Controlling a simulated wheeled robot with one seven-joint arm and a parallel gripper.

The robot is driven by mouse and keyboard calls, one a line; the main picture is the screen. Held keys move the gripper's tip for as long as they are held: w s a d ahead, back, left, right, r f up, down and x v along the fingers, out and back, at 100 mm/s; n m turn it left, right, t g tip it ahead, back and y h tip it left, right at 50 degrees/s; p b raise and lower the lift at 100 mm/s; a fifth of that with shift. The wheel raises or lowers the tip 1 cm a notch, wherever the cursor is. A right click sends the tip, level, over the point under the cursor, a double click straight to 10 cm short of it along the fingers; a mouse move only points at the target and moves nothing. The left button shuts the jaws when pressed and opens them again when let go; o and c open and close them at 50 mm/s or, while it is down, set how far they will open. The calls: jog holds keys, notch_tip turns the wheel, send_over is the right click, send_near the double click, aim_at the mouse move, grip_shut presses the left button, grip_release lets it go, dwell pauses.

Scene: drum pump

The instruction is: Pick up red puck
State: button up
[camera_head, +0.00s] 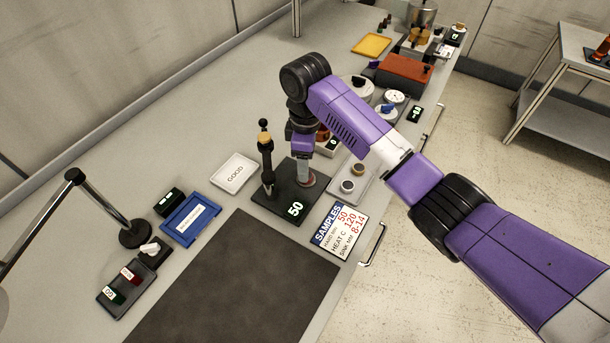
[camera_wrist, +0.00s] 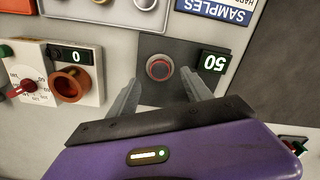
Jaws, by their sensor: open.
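The red puck is a small round disc (camera_wrist: 159,67) with a red rim and a grey-dark centre, lying on a dark stand plate (camera_wrist: 152,46) beside a lit display reading 50 (camera_wrist: 214,63). In the wrist view my gripper (camera_wrist: 160,79) is open, its two grey fingers reaching toward the plate on either side of the puck's near edge. In the head view my gripper (camera_head: 304,174) points down over the same dark plate (camera_head: 285,207), and the puck is mostly hidden at the fingertips. I cannot tell the exact height gap.
A black upright press (camera_head: 267,160) stands close left of my gripper. A tray with grey pucks (camera_head: 347,186) and the SAMPLES card (camera_head: 340,227) lie right. A white GOOD tray (camera_head: 234,174) and blue tray (camera_head: 190,219) lie left. The dark mat (camera_head: 235,285) is clear.

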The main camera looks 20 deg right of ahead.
jog(key=shift+d+f+p, duration=0.1)
jog(key=shift+f+p, duration=0.2)
jog(key=shift+f, duration=1.7)
jog(key=shift+s, duration=0.1)
grip_shut()
